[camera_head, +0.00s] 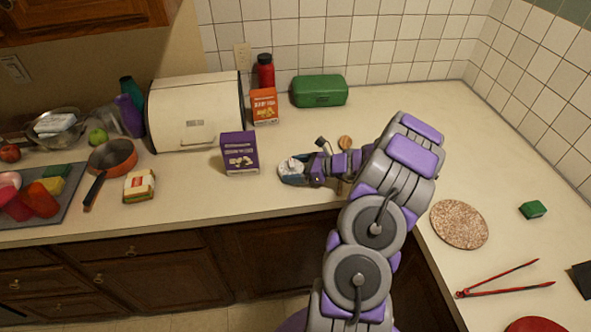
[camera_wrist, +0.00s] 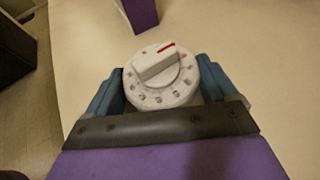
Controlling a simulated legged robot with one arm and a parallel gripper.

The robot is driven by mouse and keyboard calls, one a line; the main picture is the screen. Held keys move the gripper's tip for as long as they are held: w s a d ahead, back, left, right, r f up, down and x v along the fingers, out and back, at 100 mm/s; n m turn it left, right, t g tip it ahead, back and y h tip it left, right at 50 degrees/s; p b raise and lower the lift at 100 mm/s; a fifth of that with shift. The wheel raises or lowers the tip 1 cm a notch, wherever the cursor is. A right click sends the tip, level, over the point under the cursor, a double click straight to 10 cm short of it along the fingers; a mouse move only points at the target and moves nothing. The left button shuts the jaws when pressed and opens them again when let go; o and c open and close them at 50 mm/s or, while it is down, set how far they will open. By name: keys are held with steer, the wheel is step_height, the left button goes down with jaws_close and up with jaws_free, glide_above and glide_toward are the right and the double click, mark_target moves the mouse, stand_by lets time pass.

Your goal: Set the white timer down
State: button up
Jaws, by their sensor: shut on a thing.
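The white timer (camera_wrist: 163,82) is a round dial with a raised knob and a red mark. In the wrist view it sits between the two blue fingers of my gripper (camera_wrist: 160,90), which are shut on it. In the head view the timer (camera_head: 291,165) shows small at the tip of my gripper (camera_head: 290,170), low over the counter near its front edge. I cannot tell whether the timer touches the counter (camera_head: 300,205).
A purple box (camera_head: 239,153) stands just left of the timer, and it also shows in the wrist view (camera_wrist: 140,12). A cream bread box (camera_head: 195,113), an orange box (camera_head: 264,107) and a green case (camera_head: 319,91) stand behind. A sandwich (camera_head: 139,185) lies left. Counter between sandwich and purple box is clear.

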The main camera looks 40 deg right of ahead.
steer(key=o, duration=0.9)
steer(key=shift+o, duration=0.2)
